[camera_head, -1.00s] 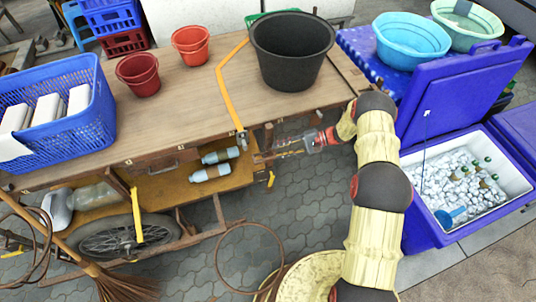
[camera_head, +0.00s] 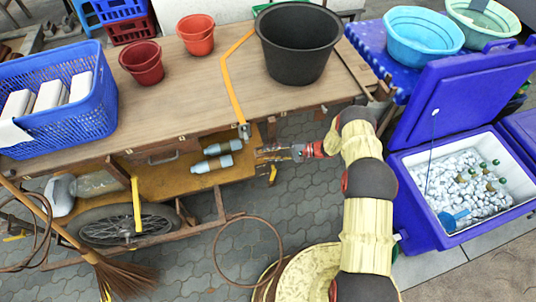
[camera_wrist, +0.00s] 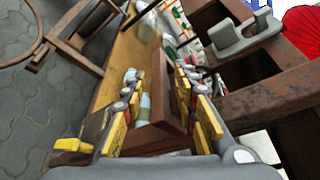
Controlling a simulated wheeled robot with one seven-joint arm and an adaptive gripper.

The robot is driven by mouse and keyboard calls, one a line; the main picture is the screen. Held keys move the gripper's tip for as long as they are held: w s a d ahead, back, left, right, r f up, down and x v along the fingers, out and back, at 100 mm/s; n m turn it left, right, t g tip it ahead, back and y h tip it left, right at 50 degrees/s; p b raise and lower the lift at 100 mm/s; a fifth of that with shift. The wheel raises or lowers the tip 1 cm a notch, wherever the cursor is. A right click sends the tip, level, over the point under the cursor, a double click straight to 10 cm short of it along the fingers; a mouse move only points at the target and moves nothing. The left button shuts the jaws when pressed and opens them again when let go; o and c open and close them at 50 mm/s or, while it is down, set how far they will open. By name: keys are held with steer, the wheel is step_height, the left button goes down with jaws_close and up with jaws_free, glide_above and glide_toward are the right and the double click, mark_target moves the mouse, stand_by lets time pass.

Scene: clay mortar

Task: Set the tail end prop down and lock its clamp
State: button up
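My gripper (camera_head: 275,153) is at the tail end of the wooden cart (camera_head: 180,95), just under its top edge. In the wrist view my gripper (camera_wrist: 168,105) is open, with yellow-padded fingers on either side of a brown wooden bar (camera_wrist: 180,95), which may be the prop. A gap shows beside the bar on the left; I cannot tell whether the right finger touches it. A yellow lever-like piece (camera_head: 272,174) hangs below my gripper and also shows in the wrist view (camera_wrist: 75,145). A grey metal fitting (camera_wrist: 240,38) sits on the wooden frame; I cannot tell whether it is the clamp.
A black tub (camera_head: 299,45), red buckets (camera_head: 143,63) and a blue basket (camera_head: 70,110) stand on the cart top. Bottles (camera_head: 216,155) lie on its lower shelf. An open blue cooler (camera_head: 425,200) stands right of my arm. Grey paving below the cart end is mostly clear.

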steer(key=shift+a+f, duration=0.1)
steer(key=shift+a, duration=0.3)
jaws_close()
stand_by(0.7)
